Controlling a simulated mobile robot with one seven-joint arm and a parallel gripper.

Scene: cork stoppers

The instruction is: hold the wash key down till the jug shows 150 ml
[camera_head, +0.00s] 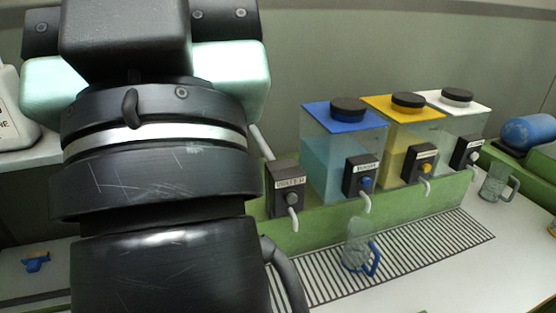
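A clear jug with a blue handle (358,248) stands upright on the slotted drain grate, below the spout of the blue-lidded tank. Its scale and any liquid level are too small to read. Dark tap boxes carry round keys: a grey key (292,199) at the left, a blue key (366,183), a yellow key (426,168) and a pale key (474,155). Their small labels are not clearly legible, so I cannot tell which is the wash key. My arm fills the left of the view. My gripper is not visible.
Tanks with a blue lid (329,118), yellow lid (380,102) and white lid (480,104) stand behind a green ledge (340,214). A second clear jug (494,183) stands at the right. A blue cylinder (527,131) lies behind it. The grate (440,245) is clear right of the jug.

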